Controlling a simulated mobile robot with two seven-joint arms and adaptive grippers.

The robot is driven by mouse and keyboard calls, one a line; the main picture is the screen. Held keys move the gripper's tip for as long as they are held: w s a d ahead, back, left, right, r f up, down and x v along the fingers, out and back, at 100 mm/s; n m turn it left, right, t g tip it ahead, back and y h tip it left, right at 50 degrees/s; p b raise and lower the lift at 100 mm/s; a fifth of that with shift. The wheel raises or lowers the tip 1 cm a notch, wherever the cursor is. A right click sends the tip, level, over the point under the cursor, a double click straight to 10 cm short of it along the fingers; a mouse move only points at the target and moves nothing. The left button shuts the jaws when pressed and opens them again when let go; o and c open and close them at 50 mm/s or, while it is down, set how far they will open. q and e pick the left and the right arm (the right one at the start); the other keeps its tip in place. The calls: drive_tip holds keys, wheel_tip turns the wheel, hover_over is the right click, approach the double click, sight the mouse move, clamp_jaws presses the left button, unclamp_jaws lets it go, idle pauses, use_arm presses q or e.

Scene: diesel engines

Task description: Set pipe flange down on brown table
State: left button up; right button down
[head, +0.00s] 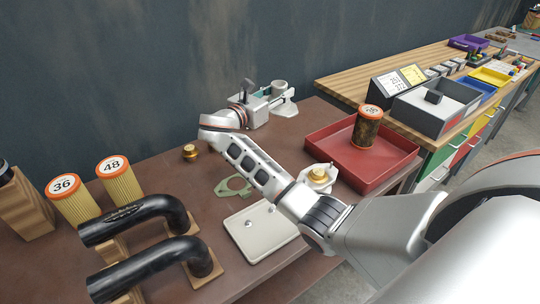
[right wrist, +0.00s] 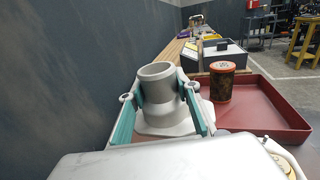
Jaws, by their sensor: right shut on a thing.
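The pipe flange (right wrist: 158,88) is a light grey metal tube on a wide base. In the right wrist view it stands upright between the green-padded fingers of my right gripper (right wrist: 158,108), which is shut on it. In the head view the pipe flange (head: 281,93) shows beyond my right gripper (head: 266,95), near the back edge of the brown table (head: 205,205). I cannot tell whether its base touches the tabletop. My left gripper is not in view.
A red tray (head: 350,165) with an orange-topped dark filter (head: 369,127) is to the right. A green gasket (head: 233,187), brass fitting (head: 190,152), pale plate (head: 260,232) and black pipes (head: 130,220) lie on the table. A dark wall (head: 120,80) rises behind.

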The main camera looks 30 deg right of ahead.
wheel_tip(320, 180, down, 20)
drive_tip(key=shift+s+f, duration=0.1)
idle(0.6)
drive_tip(key=shift+f, duration=0.15)
drive_tip(key=c, duration=1.5)
unclamp_jaws()
drive_tip(key=shift+o, duration=0.2)
drive_tip(key=v, duration=0.7)
drive_tip(key=shift+s+a, duration=0.1)
drive_tip(key=shift+a, duration=0.15)
